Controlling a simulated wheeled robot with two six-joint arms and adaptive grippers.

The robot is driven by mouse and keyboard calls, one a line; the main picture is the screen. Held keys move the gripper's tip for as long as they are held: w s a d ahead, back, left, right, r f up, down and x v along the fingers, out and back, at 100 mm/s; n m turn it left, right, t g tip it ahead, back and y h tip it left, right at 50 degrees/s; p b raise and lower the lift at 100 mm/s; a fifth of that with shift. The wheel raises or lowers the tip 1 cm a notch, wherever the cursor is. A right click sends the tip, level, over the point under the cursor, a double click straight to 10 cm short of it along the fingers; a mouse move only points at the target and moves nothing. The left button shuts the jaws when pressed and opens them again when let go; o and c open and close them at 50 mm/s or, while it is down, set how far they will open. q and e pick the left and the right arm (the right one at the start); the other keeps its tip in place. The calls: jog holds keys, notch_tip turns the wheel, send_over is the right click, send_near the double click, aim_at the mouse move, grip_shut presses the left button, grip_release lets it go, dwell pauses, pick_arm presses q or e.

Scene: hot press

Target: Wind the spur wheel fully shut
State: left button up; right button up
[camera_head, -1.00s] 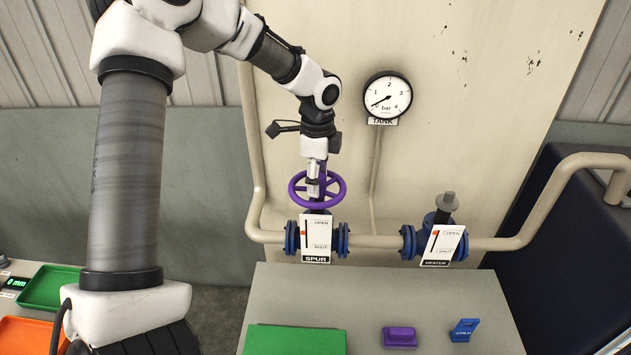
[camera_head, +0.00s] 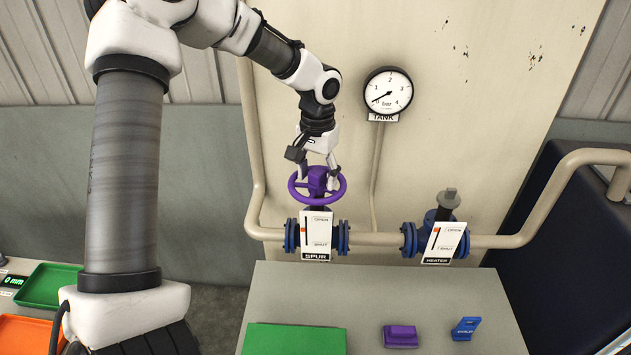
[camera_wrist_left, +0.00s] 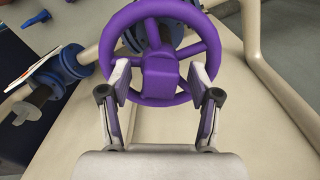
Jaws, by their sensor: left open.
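The purple spur wheel (camera_head: 300,193) sits on top of the blue spur valve (camera_head: 291,236), behind a white plate marked OPEN and SHUT with the label SPUR (camera_head: 316,236). My left gripper (camera_head: 318,178) is over the wheel from above and is open. In the left wrist view, its two fingers (camera_wrist_left: 163,88) stand on either side of the wheel's square purple hub (camera_wrist_left: 160,78). I cannot tell whether they touch it. My right gripper is not in view.
The heater valve (camera_head: 445,222), with a bare grey-topped stem, is on the same beige pipe (camera_head: 375,240) to the right. A tank gauge (camera_head: 388,94) hangs above. The grey bench (camera_head: 400,290) in front carries a green plate, a purple block and a blue block.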

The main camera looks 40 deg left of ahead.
pick_arm(q)
jog(key=n+b, duration=0.1)
jog(key=n, duration=0.3)
jog(key=shift+f+n, duration=0.1)
jog(key=shift+n, duration=0.2)
jog(key=n+b, duration=0.1)
jog(key=n, duration=0.3)
jog(key=shift+n+b, duration=0.3)
jog(key=shift+b, duration=0.05)
jog(key=n+b, duration=0.2)
jog(key=n, duration=0.4)
jog(key=shift+f, duration=0.1)
jog(key=shift+n+b, duration=0.4)
jog(key=shift+n, duration=0.5)
jog(key=shift+r, duration=0.25)
